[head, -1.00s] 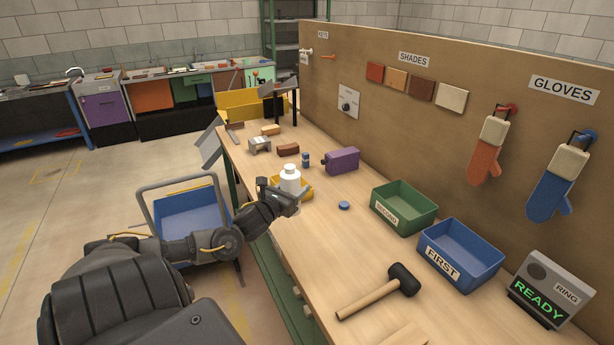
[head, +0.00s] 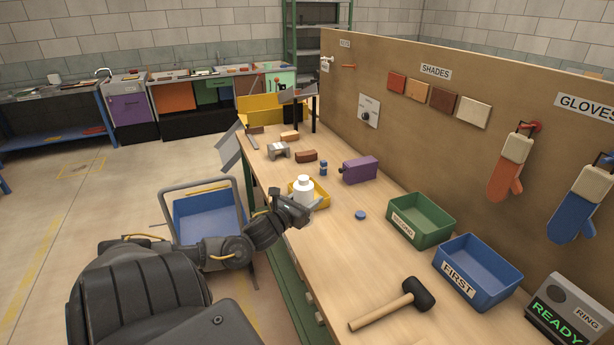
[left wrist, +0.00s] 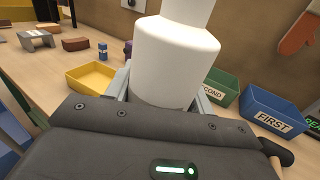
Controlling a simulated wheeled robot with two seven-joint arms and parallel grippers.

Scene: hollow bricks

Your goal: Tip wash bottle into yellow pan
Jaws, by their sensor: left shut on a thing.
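The white wash bottle (head: 303,191) is upright in my left gripper (head: 298,209), near the left edge of the bench. In the left wrist view the bottle (left wrist: 172,60) stands between the two grey fingers, which are shut on it; its top is cut off by the picture edge. The yellow pan (head: 319,199) is on the bench just behind the bottle, partly hidden by it in the head view. In the left wrist view the pan (left wrist: 97,78) shows to the left of the bottle and looks empty. My right gripper is in neither view.
A purple container (head: 360,170), a small blue can (head: 323,168) and a blue cap (head: 361,215) are near the pan.

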